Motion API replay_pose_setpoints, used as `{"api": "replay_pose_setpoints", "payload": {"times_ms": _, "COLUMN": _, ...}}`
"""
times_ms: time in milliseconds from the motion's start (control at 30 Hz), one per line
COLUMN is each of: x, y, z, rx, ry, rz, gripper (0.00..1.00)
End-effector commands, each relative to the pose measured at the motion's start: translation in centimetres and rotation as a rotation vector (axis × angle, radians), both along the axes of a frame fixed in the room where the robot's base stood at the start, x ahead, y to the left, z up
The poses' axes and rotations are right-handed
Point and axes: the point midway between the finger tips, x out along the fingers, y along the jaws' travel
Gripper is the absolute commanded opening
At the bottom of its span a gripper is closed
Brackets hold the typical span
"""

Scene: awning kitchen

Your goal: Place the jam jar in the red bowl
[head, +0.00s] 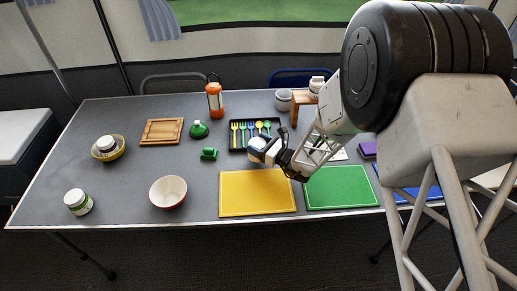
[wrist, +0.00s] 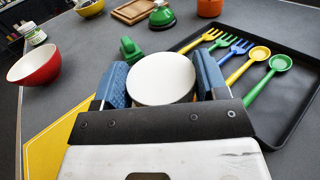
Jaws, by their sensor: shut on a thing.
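The red bowl (head: 168,198), red outside and pale inside, stands empty on the table, left of the yellow mat in the head view. It also shows at the left of the wrist view (wrist: 38,70). My gripper (head: 268,150) is above the table near the back of the yellow mat, to the right of the bowl. Its blue pads (wrist: 160,80) are shut on a jar with a round white lid, which I take as the jam jar (wrist: 162,77). The jar is small in the head view (head: 257,144), and its label is hidden.
A black tray of coloured cutlery (head: 232,149) lies behind my gripper. A green object (head: 209,153) lies between tray and bowl. A white-lidded jar (head: 78,202) and a yellow bowl (head: 120,151) holding another jar stand at left. The yellow mat (head: 257,193) is clear.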

Motion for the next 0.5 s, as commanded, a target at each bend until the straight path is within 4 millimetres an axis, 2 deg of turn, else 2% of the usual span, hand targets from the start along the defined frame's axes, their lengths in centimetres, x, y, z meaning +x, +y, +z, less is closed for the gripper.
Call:
{"api": "replay_pose_setpoints", "payload": {"times_ms": 200, "x": 0.0, "y": 0.0, "z": -2.1, "rx": 0.001, "ry": 0.001, "rz": 0.0, "gripper": 0.35}}
{"api": "replay_pose_setpoints", "payload": {"times_ms": 500, "x": 0.0, "y": 0.0, "z": -2.4, "rx": 0.0, "ry": 0.0, "rz": 0.0, "gripper": 0.35}}
